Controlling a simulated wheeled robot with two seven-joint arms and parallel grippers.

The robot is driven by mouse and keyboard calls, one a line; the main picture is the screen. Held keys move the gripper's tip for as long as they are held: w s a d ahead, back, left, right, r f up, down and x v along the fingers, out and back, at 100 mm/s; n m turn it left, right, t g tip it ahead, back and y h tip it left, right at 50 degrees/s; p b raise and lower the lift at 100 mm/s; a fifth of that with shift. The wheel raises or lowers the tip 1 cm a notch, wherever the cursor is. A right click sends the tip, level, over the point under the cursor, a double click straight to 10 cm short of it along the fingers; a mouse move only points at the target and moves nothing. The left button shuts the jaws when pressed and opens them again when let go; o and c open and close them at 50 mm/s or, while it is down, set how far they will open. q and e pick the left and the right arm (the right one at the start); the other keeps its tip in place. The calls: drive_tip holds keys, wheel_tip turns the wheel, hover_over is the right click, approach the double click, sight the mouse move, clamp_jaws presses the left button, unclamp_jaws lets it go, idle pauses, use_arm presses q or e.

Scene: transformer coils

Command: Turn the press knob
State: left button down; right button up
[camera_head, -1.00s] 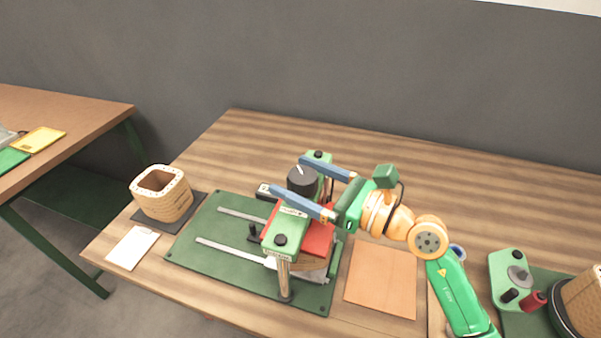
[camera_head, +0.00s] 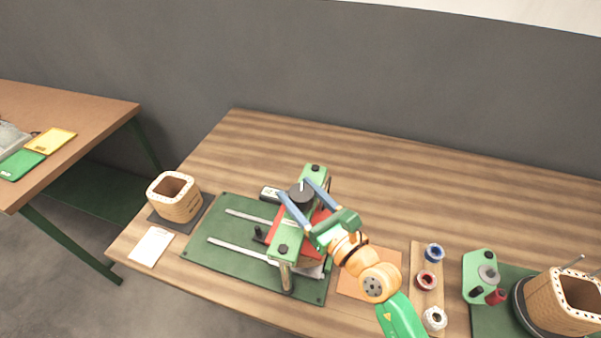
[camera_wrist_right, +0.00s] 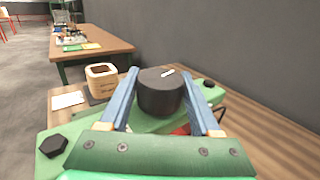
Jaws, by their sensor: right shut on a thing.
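The press knob (camera_head: 300,192) is a black round cap with a white mark, on top of the green press bridge (camera_head: 289,235). In the right wrist view the knob (camera_wrist_right: 161,92) stands between the two blue fingers. My right gripper (camera_head: 292,188) is shut on the knob, with one finger on each side of it. In the right wrist view the white mark slants up to the right. The red press plate under the bridge is partly hidden by the bridge and my gripper. My left gripper is not in view.
The press stands on a green base (camera_head: 205,250) with two rails. A wooden coil form (camera_head: 176,203) and a white card (camera_head: 151,246) are at left. At right are a tray (camera_head: 420,300) with several spools, a green device (camera_head: 478,275) and another coil. The back of the table is clear.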

sight(309, 205)
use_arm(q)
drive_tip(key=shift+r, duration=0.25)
use_arm(e)
drive_tip(key=shift+h, duration=0.4)
drive_tip(key=o, duration=1.4)
drive_tip(key=b+v, duration=0.1)
drive_tip(key=v, duration=0.5)
drive_tip(key=shift+s+d+f+b, duration=0.2)
drive_tip(key=shift+s+d+b, duration=0.05)
drive_tip(key=shift+s+b, duration=0.1)
drive_tip(key=shift+s+d+r, duration=0.1)
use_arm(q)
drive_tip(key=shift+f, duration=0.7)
